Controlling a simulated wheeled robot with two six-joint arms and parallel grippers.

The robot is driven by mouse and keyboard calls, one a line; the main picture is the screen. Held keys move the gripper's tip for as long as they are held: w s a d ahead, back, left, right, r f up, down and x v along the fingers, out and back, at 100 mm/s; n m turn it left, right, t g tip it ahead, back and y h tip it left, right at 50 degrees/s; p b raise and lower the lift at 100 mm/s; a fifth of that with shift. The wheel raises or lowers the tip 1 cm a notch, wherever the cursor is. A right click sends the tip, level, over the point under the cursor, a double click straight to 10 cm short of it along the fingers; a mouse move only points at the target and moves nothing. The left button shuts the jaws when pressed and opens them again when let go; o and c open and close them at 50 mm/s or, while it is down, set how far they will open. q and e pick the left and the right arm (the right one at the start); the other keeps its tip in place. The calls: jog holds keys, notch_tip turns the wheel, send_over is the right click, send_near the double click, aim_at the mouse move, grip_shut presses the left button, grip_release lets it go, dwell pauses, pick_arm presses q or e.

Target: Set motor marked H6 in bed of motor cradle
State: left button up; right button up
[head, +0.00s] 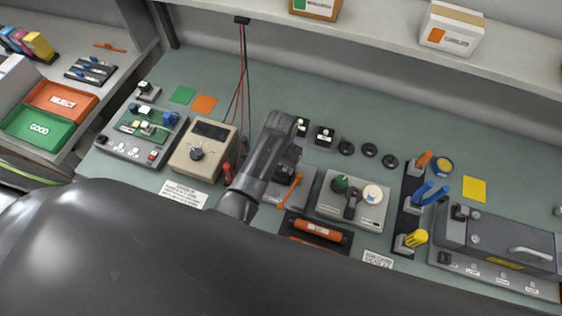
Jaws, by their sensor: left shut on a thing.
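My left gripper (284,124) reaches over the middle of the bench, shut on a small dark thing mostly hidden behind its fingers, which looks like a motor; no H6 mark can be read. Just below and right of the gripper is a grey fixture (275,191) with an orange lever (290,190), apparently the motor cradle. My arm covers its left part, and its bed cannot be seen clearly. My right gripper is not in view.
A beige meter (203,148) stands left of my gripper. A grey box with knobs (352,201) and a dark tray holding an orange roller (317,231) lie to the right. Several black discs (369,150) lie behind. A tool rack (408,210) stands further right. My dark arm fills the foreground.

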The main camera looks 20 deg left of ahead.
pick_arm(q)
jog(key=shift+f+b, duration=0.35)
jog(key=shift+f, duration=0.25)
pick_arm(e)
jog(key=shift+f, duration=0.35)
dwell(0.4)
pick_arm(q)
jog(key=o, duration=1.1)
